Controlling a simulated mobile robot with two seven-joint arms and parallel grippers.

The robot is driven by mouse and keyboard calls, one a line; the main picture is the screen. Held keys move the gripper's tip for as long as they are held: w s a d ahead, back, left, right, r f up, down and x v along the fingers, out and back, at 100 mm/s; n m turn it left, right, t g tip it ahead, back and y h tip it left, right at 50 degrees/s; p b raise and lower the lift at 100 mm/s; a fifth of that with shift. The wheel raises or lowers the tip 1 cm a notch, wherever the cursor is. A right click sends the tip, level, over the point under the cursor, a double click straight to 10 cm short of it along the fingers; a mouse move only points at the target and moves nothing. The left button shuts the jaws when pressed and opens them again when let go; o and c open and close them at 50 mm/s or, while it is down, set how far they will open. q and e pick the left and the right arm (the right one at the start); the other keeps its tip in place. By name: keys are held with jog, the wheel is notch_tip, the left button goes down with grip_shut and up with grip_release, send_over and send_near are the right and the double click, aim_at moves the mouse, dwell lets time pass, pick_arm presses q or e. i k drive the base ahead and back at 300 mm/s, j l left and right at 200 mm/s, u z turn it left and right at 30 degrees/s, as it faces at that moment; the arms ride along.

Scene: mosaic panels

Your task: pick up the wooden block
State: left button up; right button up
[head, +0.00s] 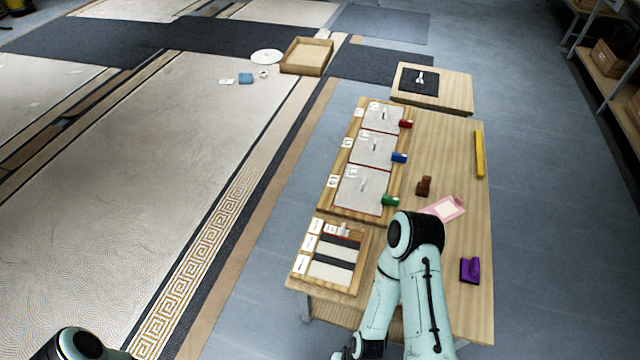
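A small dark brown block (424,187), which looks like wood, rests on the pale wooden table, right of the long panel tray. It seems to have a raised part, but it is too small to tell its exact shape. My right arm's elbow is bent over the table, nearer the camera than the block. Its forearm runs back down to the bottom edge, and the gripper's fingers are not visible. Of my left arm only a joint shows at the bottom left corner; its gripper is out of view. Neither arm touches the block.
The table (450,140) also holds a panel tray (325,200) with red (405,124), blue (399,158) and green (390,200) pieces, a pink card (455,203), a purple object (470,270), a yellow bar (479,155) and a smaller striped tray (358,280). Bare tabletop surrounds the block's right side.

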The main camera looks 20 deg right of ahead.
aim_at(423, 187)
jog(key=z, duration=1.7)
